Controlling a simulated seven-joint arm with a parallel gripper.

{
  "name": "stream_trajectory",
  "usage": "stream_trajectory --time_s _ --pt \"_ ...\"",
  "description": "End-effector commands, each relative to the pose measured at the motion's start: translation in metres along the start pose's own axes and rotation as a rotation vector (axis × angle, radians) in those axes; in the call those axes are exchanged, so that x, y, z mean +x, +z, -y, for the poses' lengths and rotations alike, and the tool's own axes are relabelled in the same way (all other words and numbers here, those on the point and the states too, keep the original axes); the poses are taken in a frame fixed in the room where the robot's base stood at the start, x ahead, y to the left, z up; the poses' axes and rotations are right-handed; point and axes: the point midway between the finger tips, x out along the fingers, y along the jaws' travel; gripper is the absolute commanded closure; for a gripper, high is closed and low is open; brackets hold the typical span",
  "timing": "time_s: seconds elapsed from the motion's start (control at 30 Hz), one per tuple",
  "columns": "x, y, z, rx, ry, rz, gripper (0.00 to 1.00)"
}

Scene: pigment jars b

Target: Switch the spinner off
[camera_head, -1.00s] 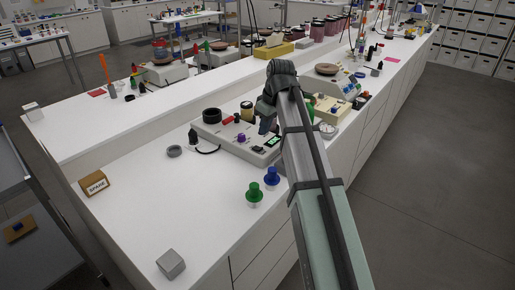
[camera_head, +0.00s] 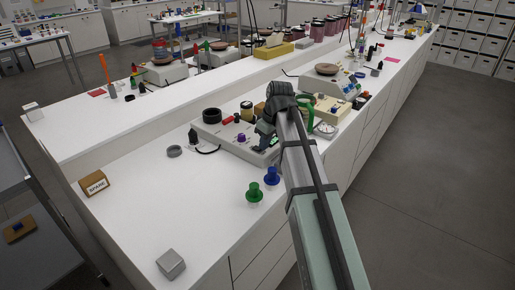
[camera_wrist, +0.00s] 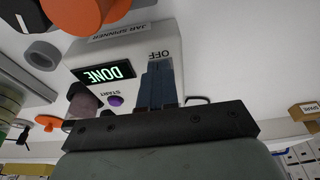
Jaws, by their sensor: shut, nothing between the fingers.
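The jar spinner (camera_head: 215,131) is a pale box on the white bench, partly hidden behind my gripper in the head view. In the wrist view its panel (camera_wrist: 140,45) carries the words JAR SPINNER, a display (camera_wrist: 103,73) reading DONE, a purple knob or button (camera_wrist: 115,100) beside the word START, and the word OFF. The purple part also shows in the head view (camera_head: 241,138). My gripper (camera_wrist: 158,68) is shut and empty, its fingertips right by the word OFF. The fingers hide whatever control sits there; I cannot tell whether they touch it.
Green (camera_head: 254,190) and blue (camera_head: 272,176) knobbed pieces stand in front. A grey ring (camera_head: 174,151), a SPARE box (camera_head: 94,184) and a grey cube (camera_head: 171,264) lie left, with clear bench between.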

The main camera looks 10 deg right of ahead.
Motion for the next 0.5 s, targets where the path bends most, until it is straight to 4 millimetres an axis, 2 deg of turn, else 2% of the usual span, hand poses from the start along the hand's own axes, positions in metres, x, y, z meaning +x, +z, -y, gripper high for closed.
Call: stream_trajectory --time_s 0.5 --pt "0.0080 0.0021 0.0001 0.000 0.000 0.000 1.00"
